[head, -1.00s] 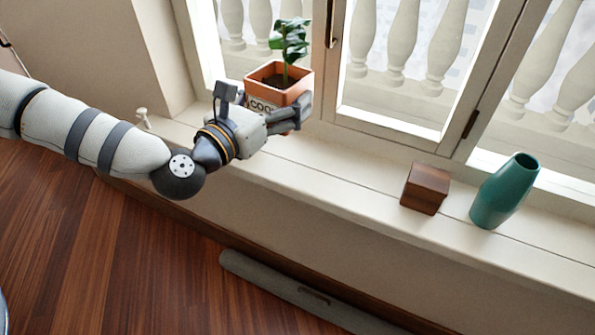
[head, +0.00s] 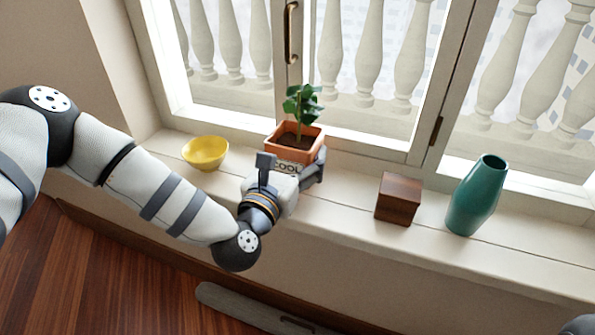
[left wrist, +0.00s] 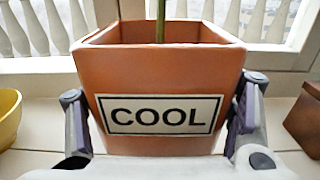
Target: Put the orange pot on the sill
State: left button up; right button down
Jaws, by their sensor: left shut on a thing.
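The orange pot (head: 288,154) with a green plant and a "COOL" label is at the window sill (head: 345,195), between the yellow bowl and the wooden block. My left gripper (head: 298,172) is shut on the pot from the front, and the pot is upright. In the left wrist view, the fingers flank the orange pot (left wrist: 160,66) on both sides and its label faces the camera. The pot's base is hidden by the gripper, so I cannot tell whether it touches the sill. My right gripper is not in view.
A yellow bowl (head: 205,152) stands on the sill left of the pot. A dark wooden block (head: 398,198) and a teal vase (head: 476,195) stand to the right. The window frame (head: 365,144) rises behind. Bare sill lies between the pot and block.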

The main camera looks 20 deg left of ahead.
pick_arm(q)
jog(key=f, duration=0.3)
jog(key=shift+w+d+f+b, duration=0.1)
jog(key=shift+d+f+b, duration=0.2)
jog(key=shift+f+b, duration=0.05)
jog(key=shift+r, duration=0.1)
jog(key=o, duration=1.2)
jog(key=shift+f, duration=0.25)
jog(key=o, duration=0.5)
jog(key=shift+c, duration=0.2)
jog(key=shift+r, duration=0.1)
